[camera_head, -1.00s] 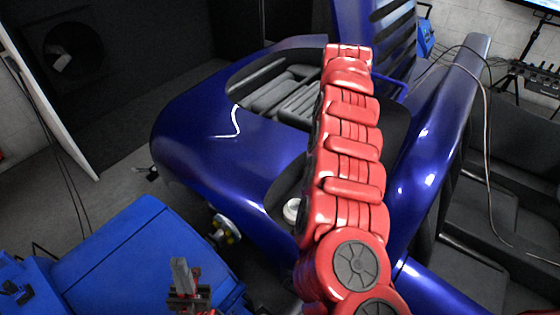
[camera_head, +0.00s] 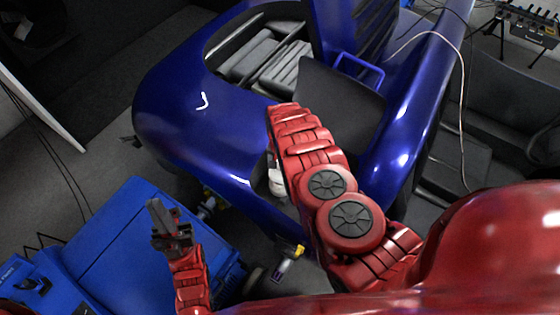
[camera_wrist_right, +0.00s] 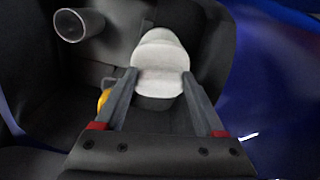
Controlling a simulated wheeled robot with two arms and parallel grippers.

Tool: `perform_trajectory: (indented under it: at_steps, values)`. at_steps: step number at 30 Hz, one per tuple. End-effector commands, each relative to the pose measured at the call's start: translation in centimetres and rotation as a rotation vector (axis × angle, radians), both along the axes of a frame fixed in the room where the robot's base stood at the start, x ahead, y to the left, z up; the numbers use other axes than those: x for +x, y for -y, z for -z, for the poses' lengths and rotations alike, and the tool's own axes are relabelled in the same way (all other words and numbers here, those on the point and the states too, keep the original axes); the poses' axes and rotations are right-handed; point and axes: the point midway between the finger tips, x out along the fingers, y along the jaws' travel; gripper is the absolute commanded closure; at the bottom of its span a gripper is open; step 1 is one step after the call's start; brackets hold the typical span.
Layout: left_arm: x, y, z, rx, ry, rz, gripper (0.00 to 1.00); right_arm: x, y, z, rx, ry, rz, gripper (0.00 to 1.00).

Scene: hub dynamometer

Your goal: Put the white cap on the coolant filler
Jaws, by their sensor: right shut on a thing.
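In the right wrist view my right gripper (camera_wrist_right: 160,78) is shut on the white cap (camera_wrist_right: 160,84), whose pale face shows between the two fingertips. A second rounded white shape (camera_wrist_right: 158,48) shows just beyond it, touching or overlapping it in the picture; I cannot tell if this is the coolant filler. In the head view a white part (camera_head: 277,183) shows in the dark opening of the blue body, beside my right arm, which hides my right gripper there. My left gripper (camera_head: 158,211) points up over the blue cabinet, seemingly empty; its jaw gap is unclear.
The blue car body (camera_head: 190,110) surrounds the opening closely. In the right wrist view a grey open-ended tube (camera_wrist_right: 78,25) and a yellow part (camera_wrist_right: 103,99) lie left of the fingers. A blue cabinet (camera_head: 110,230) stands at lower left in the head view.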

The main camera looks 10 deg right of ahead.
Motion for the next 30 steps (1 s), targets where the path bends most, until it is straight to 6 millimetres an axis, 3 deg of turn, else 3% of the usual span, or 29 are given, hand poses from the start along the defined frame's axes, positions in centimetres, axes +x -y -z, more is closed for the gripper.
perform_trajectory:
  at_steps: [15, 30]
  values:
    - [0.0, 0.0, 4.4, 0.0, 0.0, 0.0, 1.0, 0.0, 0.0, 5.2, -0.001, -0.003, -0.003, 0.85]
    - [0.0, 0.0, 4.4, 0.0, 0.0, 0.0, 1.0, 0.0, 0.0, 5.3, 0.0, -0.001, -0.003, 0.85]
